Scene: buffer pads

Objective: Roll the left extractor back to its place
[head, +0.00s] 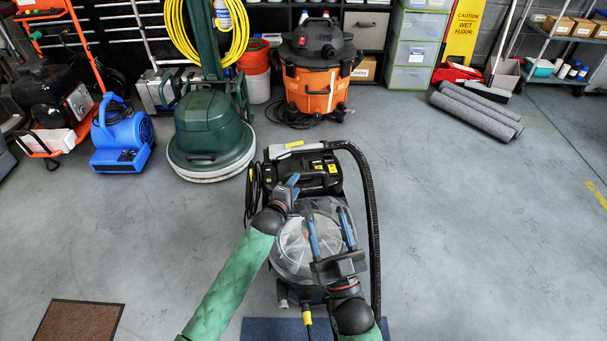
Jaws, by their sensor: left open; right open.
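One extractor (322,168), a black machine with yellow labels, a clear domed tank and a ribbed black hose looping down its right side, stands upright on the floor right in front of me. No second extractor is in view. My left gripper (292,182) is open at the left side of the extractor, near the joint of black body and clear tank; whether it touches cannot be told. My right gripper (328,213) is open over the clear tank, its two blue-grey fingers apart and pointing away from me. My arms hide part of the machine's near end.
A blue mat (262,330) lies at the near edge, a brown mat (75,322) to its left. Behind stand a green floor buffer (212,130), a blue blower (122,140) and an orange vacuum (312,88). Grey rolls (475,112) lie back right. The right floor is clear.

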